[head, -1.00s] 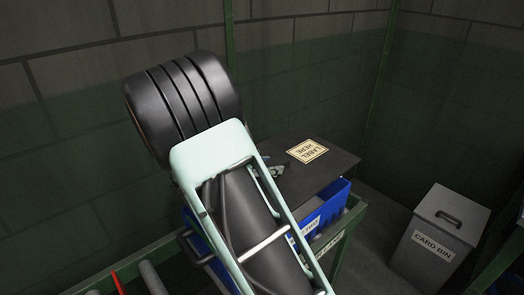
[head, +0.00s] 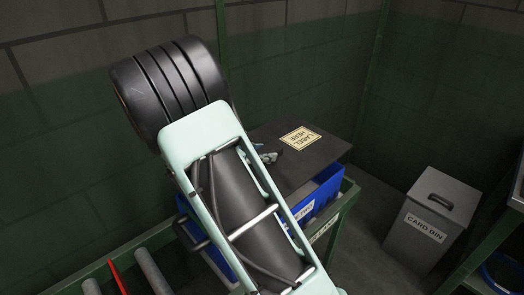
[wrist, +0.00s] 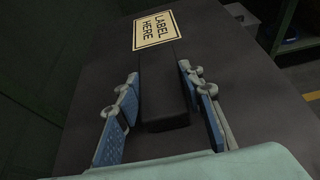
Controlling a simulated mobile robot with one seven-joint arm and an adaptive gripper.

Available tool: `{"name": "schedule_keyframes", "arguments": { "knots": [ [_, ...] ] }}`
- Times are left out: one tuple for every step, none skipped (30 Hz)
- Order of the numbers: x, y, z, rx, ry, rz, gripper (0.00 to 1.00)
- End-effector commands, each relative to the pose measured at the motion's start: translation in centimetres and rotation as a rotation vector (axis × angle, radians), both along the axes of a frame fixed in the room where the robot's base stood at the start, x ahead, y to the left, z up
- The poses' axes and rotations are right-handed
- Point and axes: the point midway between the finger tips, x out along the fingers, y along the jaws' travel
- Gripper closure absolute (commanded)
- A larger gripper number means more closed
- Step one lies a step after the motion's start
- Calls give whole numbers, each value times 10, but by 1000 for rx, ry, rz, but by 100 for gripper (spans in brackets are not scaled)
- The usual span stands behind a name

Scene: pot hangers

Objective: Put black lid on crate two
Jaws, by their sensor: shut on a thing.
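The black lid (head: 318,157) is a flat dark plate with a cream "LABEL HERE" sticker. In the head view it lies over a blue crate (head: 326,192), whose front and right walls show beneath its edge. I cannot tell whether the lid touches the rim. The crate's white label (head: 303,211) is partly hidden by my arm. My gripper (wrist: 165,103) is shut on the lid's raised black bar handle (wrist: 163,95), with a blue-padded finger on each side. In the head view my gripper (head: 268,155) is mostly hidden behind my arm.
The crate stands on a green-framed stand (head: 341,205) with rollers (head: 153,270) and a red strip (head: 119,279) at left. A grey card bin (head: 430,220) stands on the floor at right. A block wall is close behind.

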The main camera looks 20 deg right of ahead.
Motion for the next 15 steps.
{"name": "schedule_keyframes", "arguments": {
  "knots": [
    [0, 0, -5, -2, -1, 0, 100],
    [0, 0, -7, -2, -1, 0, 100],
    [0, -1, -10, -2, -1, 0, 100],
    [0, -1, -11, -2, -1, 0, 100],
    [0, 0, -14, -2, -1, 0, 100],
    [0, -1, -16, -2, -1, 0, 100],
    [0, -1, -18, -2, -1, 0, 100],
    [0, -1, -21, -2, -1, 0, 100],
    [0, -1, -24, -2, 0, -1, 100],
    [0, -1, -26, -2, 0, -1, 100],
    [0, -1, -28, -2, 0, -1, 100],
    [0, -1, -31, -2, 0, -1, 100],
    [0, -1, -32, -2, 0, -1, 100],
    [0, -1, -35, -2, 0, -1, 100],
    [0, -1, -37, -2, -1, -1, 100]
  ]
}}
